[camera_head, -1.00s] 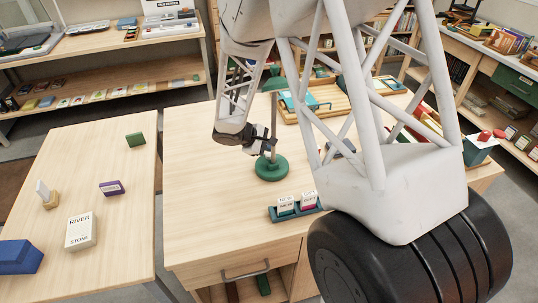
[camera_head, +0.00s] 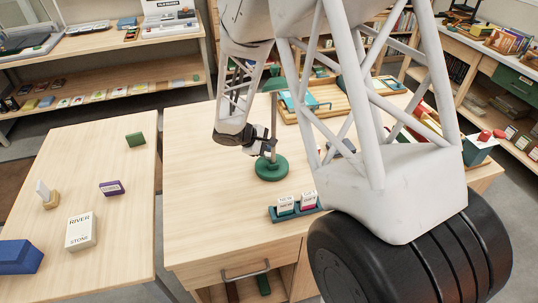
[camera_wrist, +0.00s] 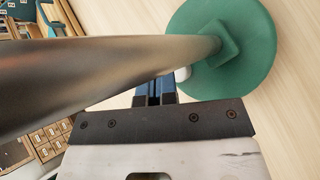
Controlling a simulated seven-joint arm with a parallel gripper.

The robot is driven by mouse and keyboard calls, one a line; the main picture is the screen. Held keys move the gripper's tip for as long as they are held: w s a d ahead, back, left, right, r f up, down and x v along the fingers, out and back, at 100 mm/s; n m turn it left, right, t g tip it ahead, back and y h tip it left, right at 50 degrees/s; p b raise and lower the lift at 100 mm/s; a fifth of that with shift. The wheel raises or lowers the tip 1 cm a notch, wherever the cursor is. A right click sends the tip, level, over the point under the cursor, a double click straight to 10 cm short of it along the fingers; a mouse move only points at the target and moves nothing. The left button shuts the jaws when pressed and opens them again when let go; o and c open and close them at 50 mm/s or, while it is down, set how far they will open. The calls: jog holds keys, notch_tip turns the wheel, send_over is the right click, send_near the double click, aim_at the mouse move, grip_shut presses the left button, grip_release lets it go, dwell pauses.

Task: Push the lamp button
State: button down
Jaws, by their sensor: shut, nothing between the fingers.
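The lamp stands on the middle desk, with a round green base (camera_head: 271,168), a thin upright post and a green shade (camera_head: 273,84) partly behind my arm. In the wrist view the grey-brown post (camera_wrist: 100,72) crosses in front of the camera, and the base (camera_wrist: 255,45) fills the upper right. A small pale piece (camera_wrist: 183,75) shows at the base edge, beside the fingertips; I cannot tell whether it is the button. My gripper (camera_head: 264,148) is shut and empty, beside the post just above the base. Its blue-black fingers (camera_wrist: 155,92) lie partly behind the post in the wrist view.
A teal holder (camera_head: 292,212) with white cards stands in front of the lamp. A wooden tray (camera_head: 340,98) lies behind it. The desk left of the lamp is clear. A side table (camera_head: 110,235) holds a box, blocks and a stamp-like piece.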

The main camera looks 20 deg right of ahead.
aim_at(269, 156)
jog(key=shift+f, duration=0.7)
dwell(0.8)
jog(key=shift+r, duration=0.8)
jog(key=shift+r, duration=0.1)
jog(key=shift+r, duration=2.85)
jog(key=shift+r, duration=0.1)
